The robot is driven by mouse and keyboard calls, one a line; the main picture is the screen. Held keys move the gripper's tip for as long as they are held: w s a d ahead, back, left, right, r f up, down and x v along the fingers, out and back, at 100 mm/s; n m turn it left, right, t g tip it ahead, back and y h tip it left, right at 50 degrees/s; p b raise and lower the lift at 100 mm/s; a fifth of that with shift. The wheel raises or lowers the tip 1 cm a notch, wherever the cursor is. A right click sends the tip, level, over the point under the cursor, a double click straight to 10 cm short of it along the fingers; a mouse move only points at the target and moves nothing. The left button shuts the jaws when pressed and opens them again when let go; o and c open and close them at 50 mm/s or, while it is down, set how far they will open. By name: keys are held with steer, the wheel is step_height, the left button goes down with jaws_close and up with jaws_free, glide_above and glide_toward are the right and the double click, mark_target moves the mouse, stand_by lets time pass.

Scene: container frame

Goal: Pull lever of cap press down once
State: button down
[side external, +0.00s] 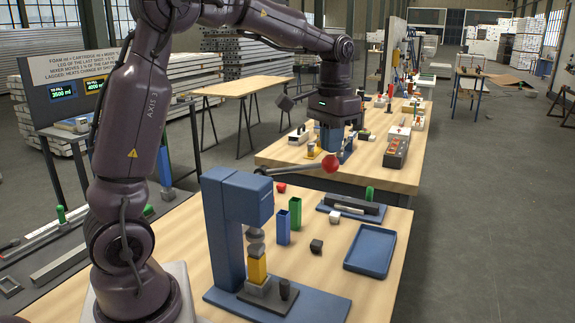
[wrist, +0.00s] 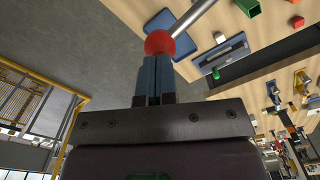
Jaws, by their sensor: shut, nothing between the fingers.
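The blue cap press (side external: 225,215) stands on a blue base plate at the front of the wooden table. Its metal lever (side external: 298,166) sticks out to the right, nearly level and rising slightly, and ends in a red ball knob (side external: 331,166). A yellow cartridge (side external: 256,265) stands upright under the press head. My gripper (side external: 346,153) is shut and empty, with its fingers close by the knob in the side view. In the wrist view, my shut fingertips (wrist: 155,62) overlap the lower part of the red knob (wrist: 160,42). I cannot tell whether they touch it.
A blue tray (side external: 370,250) lies at the right table edge. A blue tube (side external: 283,225), a green tube (side external: 295,213), and a dark cube (side external: 316,246) stand between press and tray. A blue fixture (side external: 352,209) lies behind. A second cluttered table stands farther back.

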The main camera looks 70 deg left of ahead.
mark_target(330, 173)
steer(key=shift+f, duration=4.8)
steer(key=shift+r, duration=7.55)
steer(key=shift+w+f, duration=0.2)
steer(key=shift+f, duration=0.1)
steer(key=s+d+f+m+t, duration=0.1)
steer(key=s+d+t, duration=0.1)
steer(key=s+d, duration=0.4)
steer(key=s+d+f+m+t, duration=0.2)
steer(key=s+d, duration=0.4)
steer(key=s, duration=0.6)
steer(key=shift+s+d+f+t, duration=0.2)
steer(key=shift+d+f+t, duration=0.1)
steer(key=shift+t, duration=0.5)
